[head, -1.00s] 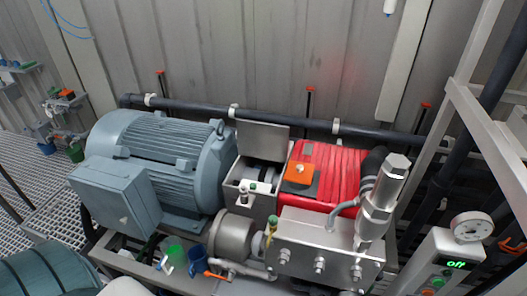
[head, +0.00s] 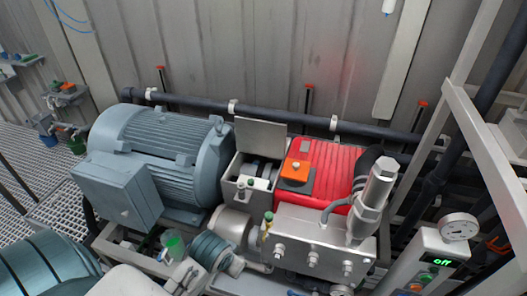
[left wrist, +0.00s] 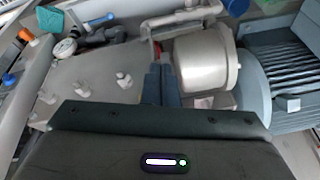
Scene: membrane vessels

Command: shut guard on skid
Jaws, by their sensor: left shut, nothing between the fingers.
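The guard is a grey flat lid (head: 261,138) standing raised at the back of the coupling box (head: 246,187) on the skid (head: 125,254). The box lies between the blue-grey motor (head: 165,150) and the red pump (head: 325,165); its open top shows the dark coupling. My left arm comes in from the lower left in the head view. In the left wrist view my left gripper (left wrist: 161,70) is shut and empty, its fingers pointing toward the round metal housing (left wrist: 203,62). The lid does not show clearly there. My right gripper is out of view.
A steel block with bolts (head: 312,245) and an upright silver cylinder (head: 375,195) stand at the pump's front right. A control box (head: 425,262) reads "off" below a gauge (head: 460,226). A dark pipe runs behind.

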